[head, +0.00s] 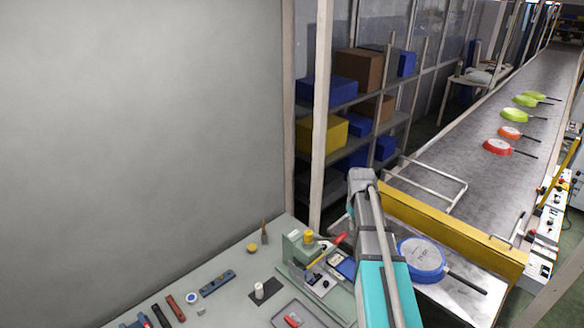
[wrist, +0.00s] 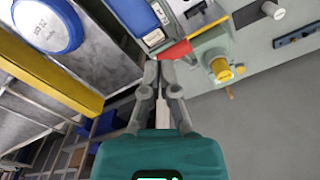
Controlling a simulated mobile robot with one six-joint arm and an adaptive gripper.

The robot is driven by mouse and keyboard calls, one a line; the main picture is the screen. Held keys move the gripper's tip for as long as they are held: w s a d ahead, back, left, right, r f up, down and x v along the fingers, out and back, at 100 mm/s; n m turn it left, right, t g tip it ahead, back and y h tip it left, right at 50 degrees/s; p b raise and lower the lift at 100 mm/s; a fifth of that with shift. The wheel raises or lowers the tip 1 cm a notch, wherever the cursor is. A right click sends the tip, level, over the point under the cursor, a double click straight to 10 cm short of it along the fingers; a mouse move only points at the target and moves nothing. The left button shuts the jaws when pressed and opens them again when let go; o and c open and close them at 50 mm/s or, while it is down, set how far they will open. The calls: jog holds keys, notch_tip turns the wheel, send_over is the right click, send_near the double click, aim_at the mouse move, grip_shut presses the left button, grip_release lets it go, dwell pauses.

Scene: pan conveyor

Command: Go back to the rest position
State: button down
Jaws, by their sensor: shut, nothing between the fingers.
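My gripper (wrist: 160,75) is in the middle of the wrist view, its two grey fingers shut with nothing between them. Its fingertips appear close to a red lever (wrist: 174,52) on the green bench press (wrist: 210,50); I cannot tell whether they touch. In the head view my arm reaches over the right side of the bench and hides the fingers. The press (head: 305,258) and its red lever (head: 338,239) show just left of the arm there.
A blue pan (head: 422,258) lies on a metal plate right of my arm. A yellow barrier (head: 450,224) crosses the conveyor (head: 450,150), which carries red and green pans. Shelves (head: 355,109) with boxes stand behind. Tools lie on the bench (head: 225,300). The space above its left part is clear.

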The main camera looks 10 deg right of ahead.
jog(key=s+a+f+b, duration=1.5)
jog(key=a+f+b, duration=0.1)
jog(key=a+f, duration=0.1)
jog(key=shift+s+a+m, duration=0.15)
jog(key=shift+a+m, duration=0.15)
jog(key=shift+a, duration=0.1)
jog(key=shift+s, duration=0.1)
